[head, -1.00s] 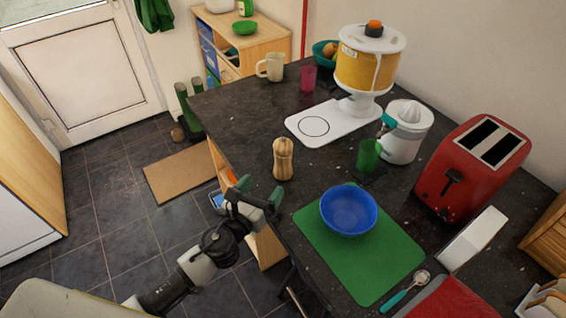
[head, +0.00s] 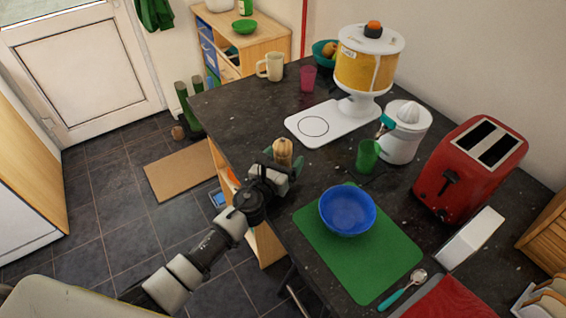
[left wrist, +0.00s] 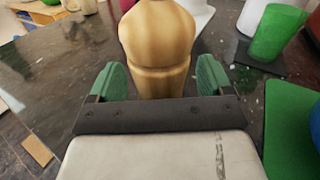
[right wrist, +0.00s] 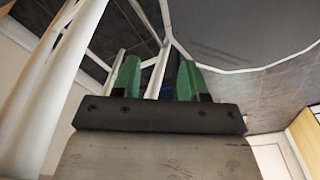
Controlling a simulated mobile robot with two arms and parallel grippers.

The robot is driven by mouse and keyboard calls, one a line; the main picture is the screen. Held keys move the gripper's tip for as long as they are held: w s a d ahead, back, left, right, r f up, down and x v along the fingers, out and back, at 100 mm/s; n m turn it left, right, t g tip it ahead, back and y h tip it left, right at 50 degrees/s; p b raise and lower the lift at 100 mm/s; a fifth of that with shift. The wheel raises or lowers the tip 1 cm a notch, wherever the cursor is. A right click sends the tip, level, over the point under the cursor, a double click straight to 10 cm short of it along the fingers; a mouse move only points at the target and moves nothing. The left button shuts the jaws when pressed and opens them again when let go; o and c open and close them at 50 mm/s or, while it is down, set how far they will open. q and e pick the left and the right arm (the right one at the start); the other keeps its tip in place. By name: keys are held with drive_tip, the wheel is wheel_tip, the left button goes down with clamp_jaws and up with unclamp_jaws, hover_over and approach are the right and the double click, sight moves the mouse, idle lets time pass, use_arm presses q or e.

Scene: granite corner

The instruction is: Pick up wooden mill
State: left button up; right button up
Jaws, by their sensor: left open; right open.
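The wooden mill (head: 283,151) stands upright on the dark granite counter near its left edge. Its lower part is hidden behind my left gripper (head: 283,170) in the head view. In the left wrist view the mill (left wrist: 158,45) stands between the green fingertips of my left gripper (left wrist: 160,82), which is open. A gap shows on each side of the mill. My right gripper (right wrist: 158,78) shows only in its own wrist view, open and empty, with white bars and dark surfaces beyond it.
A blue bowl (head: 347,209) sits on a green mat (head: 380,262) right of my left gripper. The counter left of the mill is clear.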

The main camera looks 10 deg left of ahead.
use_arm(q)
drive_tip(key=shift+s, duration=0.1)
drive_tip(key=shift+c, duration=0.8)
drive_tip(key=c, duration=1)
drive_tip(key=shift+o, duration=0.2)
drive_tip(key=shift+r, duration=0.1)
